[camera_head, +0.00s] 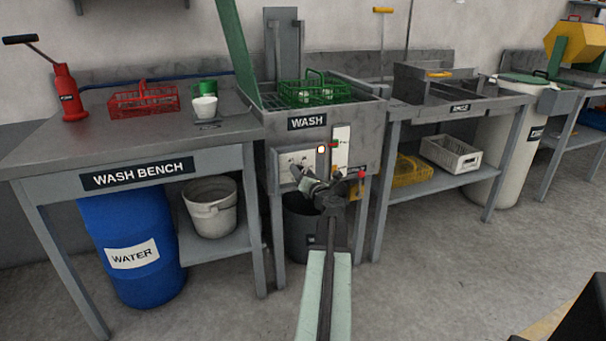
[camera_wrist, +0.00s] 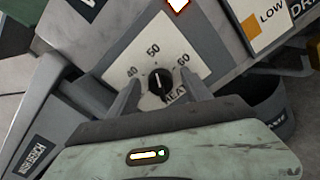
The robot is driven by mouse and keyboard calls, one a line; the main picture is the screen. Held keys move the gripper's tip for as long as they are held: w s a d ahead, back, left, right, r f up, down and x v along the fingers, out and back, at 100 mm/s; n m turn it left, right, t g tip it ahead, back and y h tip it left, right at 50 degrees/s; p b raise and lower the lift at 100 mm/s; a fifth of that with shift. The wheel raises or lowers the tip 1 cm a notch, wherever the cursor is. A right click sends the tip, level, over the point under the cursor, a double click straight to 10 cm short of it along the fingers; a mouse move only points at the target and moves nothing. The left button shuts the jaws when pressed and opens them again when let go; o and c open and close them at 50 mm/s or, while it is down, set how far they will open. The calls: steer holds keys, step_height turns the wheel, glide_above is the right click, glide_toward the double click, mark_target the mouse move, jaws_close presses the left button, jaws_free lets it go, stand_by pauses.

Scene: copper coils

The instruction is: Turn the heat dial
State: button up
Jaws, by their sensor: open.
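The heat dial (camera_wrist: 160,84) is a round black knob with a pale pointer line, set on a white plate marked 40, 50 and 60, with a partly covered label below. In the wrist view its pointer is near the 50 mark. My gripper (camera_wrist: 160,92) is open, with one finger on each side of the dial; I cannot tell whether the fingers touch it. In the head view my gripper (camera_head: 308,177) is at the front panel of the wash station (camera_head: 290,140) and hides the dial.
A lit lamp (camera_head: 321,150) and a white level plate (camera_head: 341,147) are right of the dial. A red-knobbed lever (camera_head: 362,175) stands further right. A dark bin (camera_head: 298,222) is below. The wash bench (camera_head: 140,180) is at left; open floor lies in front.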

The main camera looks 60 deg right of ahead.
steer(key=shift+c, duration=0.4)
jaws_close()
steer(key=shift+n, duration=0.4)
steer(key=n, duration=1.5)
steer(key=a+n, duration=0.1)
steer(key=n, duration=0.7)
steer(key=shift+w+f+b, duration=0.25)
steer(key=shift+f+b, duration=0.05)
steer(key=shift+b, duration=0.05)
